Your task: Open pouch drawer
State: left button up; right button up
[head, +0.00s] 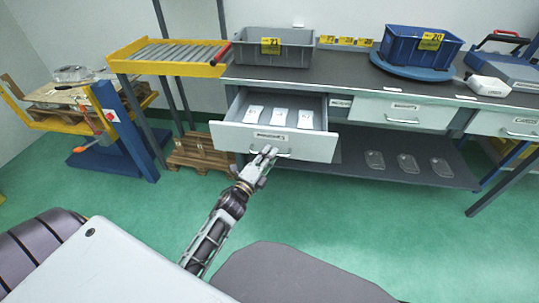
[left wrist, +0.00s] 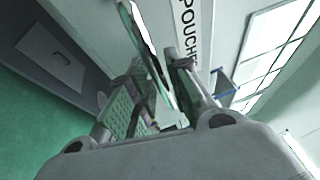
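The pouch drawer (head: 272,138) under the bench is pulled well out, with several white pouches (head: 278,117) lying inside. Its front carries a label that reads as pouches, which also shows in the left wrist view (left wrist: 190,35). My left gripper (head: 265,157) is at the bar handle (head: 284,154) on the drawer front. In the left wrist view the handle bar (left wrist: 150,50) runs between the two fingers (left wrist: 165,100), which look closed on it; the exact contact is partly hidden. My right gripper is not in view.
Two shut drawers (head: 400,114) are to the right. On the bench stand a grey bin (head: 290,50) and a blue bin (head: 412,62). A low shelf (head: 350,163) holds several clear trays. A yellow roller stand (head: 140,68) is at left. Green floor lies open in front.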

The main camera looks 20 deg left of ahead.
pick_arm(q)
jog(key=v, duration=1.1)
jog(key=shift+s, duration=0.3)
jog(key=shift+f, duration=0.1)
jog(key=shift+a, duration=0.1)
dwell(0.6)
